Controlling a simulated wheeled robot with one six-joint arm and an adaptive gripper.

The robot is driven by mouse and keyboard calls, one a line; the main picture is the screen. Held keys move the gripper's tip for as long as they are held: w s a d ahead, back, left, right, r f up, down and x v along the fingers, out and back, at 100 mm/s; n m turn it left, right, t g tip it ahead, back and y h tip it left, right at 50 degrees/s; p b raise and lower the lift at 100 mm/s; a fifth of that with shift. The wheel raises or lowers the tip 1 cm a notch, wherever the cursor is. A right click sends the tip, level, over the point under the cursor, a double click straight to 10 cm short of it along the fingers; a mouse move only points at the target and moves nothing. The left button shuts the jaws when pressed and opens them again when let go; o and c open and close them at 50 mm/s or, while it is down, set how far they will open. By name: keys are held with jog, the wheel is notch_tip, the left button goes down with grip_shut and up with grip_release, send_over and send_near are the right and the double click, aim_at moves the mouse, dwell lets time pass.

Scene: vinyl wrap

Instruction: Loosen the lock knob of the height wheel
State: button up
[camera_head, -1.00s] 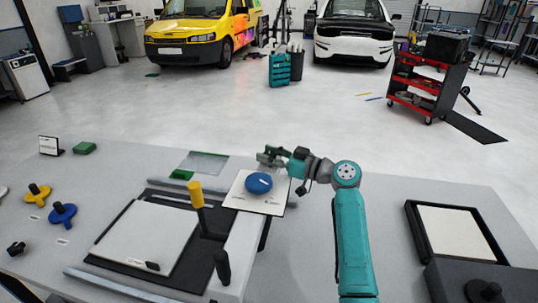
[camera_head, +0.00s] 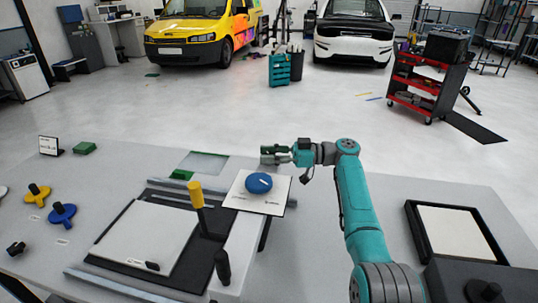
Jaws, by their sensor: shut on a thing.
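The blue height wheel (camera_head: 259,183) with a white mark sits on a white plate (camera_head: 277,208) on the bench fixture. My gripper (camera_head: 265,154) is just behind the wheel and the plate's far edge, apart from the blue wheel in the picture. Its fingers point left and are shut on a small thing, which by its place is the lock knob. The knob is hidden by the fingers and too small to make out.
A yellow-topped post (camera_head: 196,194) and a black handle (camera_head: 222,267) stand by the fixture. A white board (camera_head: 148,238) lies left of it. Blue (camera_head: 62,214) and yellow (camera_head: 35,194) knobs lie at far left. A black tray (camera_head: 484,229) is at right.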

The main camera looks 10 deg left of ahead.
jog(key=shift+g, duration=0.3)
dwell(0.4)
jog(key=o, duration=1.2)
jog(key=shift+c, duration=0.2)
jog(key=v, duration=0.7)
jog(key=shift+d, duration=0.25)
